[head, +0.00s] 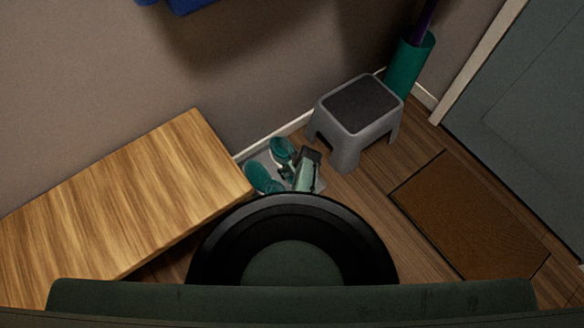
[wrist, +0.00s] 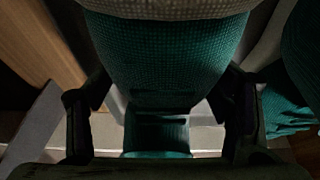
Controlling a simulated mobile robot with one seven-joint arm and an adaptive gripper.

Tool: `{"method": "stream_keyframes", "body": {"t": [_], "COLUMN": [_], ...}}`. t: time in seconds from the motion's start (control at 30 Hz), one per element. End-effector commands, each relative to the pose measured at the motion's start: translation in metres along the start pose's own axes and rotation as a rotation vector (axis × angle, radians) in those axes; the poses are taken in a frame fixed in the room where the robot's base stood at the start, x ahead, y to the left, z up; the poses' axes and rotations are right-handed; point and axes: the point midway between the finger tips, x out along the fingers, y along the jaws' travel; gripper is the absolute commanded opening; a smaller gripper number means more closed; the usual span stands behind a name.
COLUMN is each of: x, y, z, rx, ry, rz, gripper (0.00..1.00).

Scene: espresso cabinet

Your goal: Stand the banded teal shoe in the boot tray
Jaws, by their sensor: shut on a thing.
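A teal shoe (wrist: 165,60) fills the middle of the wrist view, between the two fingers of my gripper (wrist: 158,100). The gripper is shut on it. A grey-beige part of it shows at the top edge; I cannot make out a band for sure. Another teal shoe (wrist: 305,50) is at the right edge of that view. In the head view, teal shoes (head: 263,178) (head: 282,150) show beside my gripper (head: 291,172), over the grey boot tray (head: 260,157). Whether the held shoe touches the tray is hidden.
A wooden bench (head: 130,200) stands left of the tray. A grey step stool (head: 350,145) is close on the right, with a teal umbrella stand (head: 409,65) behind it. A brown doormat (head: 470,215) lies before the door (head: 530,110). The wall is close behind the tray.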

Motion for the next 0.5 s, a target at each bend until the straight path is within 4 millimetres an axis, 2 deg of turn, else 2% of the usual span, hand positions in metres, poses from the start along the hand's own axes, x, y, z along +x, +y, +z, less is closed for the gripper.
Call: {"method": "stream_keyframes", "body": {"t": [0.07, 0.3, 0.5], "x": [0.0008, 0.0008, 0.0008], "y": [-0.0001, -0.0002, -0.0002], "z": [0.0006, 0.0007, 0.0007], "rx": [0.000, 0.001, 0.001], "ry": [0.000, 0.000, 0.000], "rz": [0.000, 0.000, 0.000], "gripper": [0.76, 0.92, 0.93]}}
